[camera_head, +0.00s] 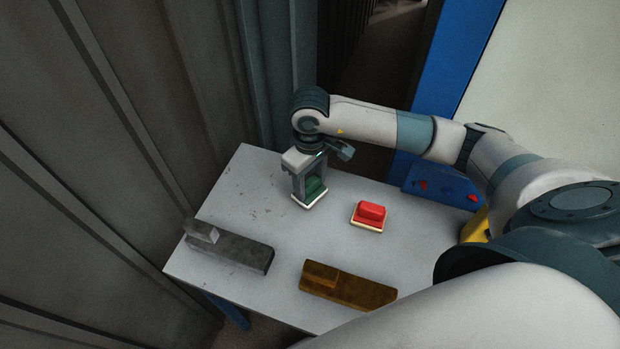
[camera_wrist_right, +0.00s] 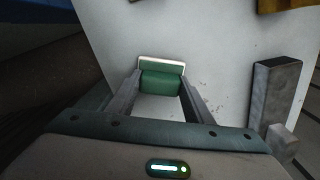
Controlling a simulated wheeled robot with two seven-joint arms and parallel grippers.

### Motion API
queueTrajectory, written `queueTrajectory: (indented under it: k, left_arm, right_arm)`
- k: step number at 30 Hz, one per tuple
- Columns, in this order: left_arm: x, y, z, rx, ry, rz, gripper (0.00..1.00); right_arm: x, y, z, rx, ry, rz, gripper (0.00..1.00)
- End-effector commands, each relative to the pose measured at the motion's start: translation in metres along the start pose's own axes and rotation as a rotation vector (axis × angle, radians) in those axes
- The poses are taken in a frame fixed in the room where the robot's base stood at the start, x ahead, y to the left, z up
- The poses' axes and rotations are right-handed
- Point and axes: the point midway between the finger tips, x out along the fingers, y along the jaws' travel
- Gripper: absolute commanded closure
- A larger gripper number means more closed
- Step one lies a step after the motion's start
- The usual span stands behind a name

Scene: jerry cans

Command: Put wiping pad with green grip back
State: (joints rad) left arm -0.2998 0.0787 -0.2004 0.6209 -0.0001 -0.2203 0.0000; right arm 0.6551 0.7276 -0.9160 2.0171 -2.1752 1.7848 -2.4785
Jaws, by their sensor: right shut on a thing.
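The wiping pad with the green grip (camera_head: 315,187) is at the far middle of the white table (camera_head: 240,205). It has a pale base under a green block. My right gripper (camera_head: 308,187) points down over it, with its fingers on either side of the green grip, shut on it. In the right wrist view the green grip (camera_wrist_right: 161,82) shows between the fingertips (camera_wrist_right: 160,90), with the pale base edge beyond it. I cannot tell whether the base touches the table. My left gripper is not in view.
A red-gripped pad (camera_head: 371,214) lies to the right of the green one. A grey block tool (camera_head: 230,252) lies at the left and a brown one (camera_head: 345,286) at the front. A blue box (camera_head: 440,187) stands beyond the right edge. Dark corrugated walls (camera_head: 130,110) rise behind and left.

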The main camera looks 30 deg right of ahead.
Motion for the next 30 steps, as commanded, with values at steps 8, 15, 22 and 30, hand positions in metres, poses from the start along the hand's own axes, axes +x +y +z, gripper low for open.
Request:
queueTrajectory:
  k: [8,15,22,30]
  left_arm:
    - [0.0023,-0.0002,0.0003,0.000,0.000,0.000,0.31]
    - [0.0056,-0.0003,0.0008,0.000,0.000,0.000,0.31]
    - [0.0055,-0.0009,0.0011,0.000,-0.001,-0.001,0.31]
    - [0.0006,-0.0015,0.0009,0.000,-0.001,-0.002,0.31]
  right_arm:
    - [0.0013,0.0000,-0.0003,-0.001,0.001,0.000,0.84]
    - [0.0027,-0.0001,-0.0002,-0.001,0.001,0.000,0.39]
    - [0.0029,-0.0002,-0.0001,-0.001,0.000,0.000,0.35]
    - [-0.0006,-0.0002,0.0001,0.000,0.000,0.000,0.35]
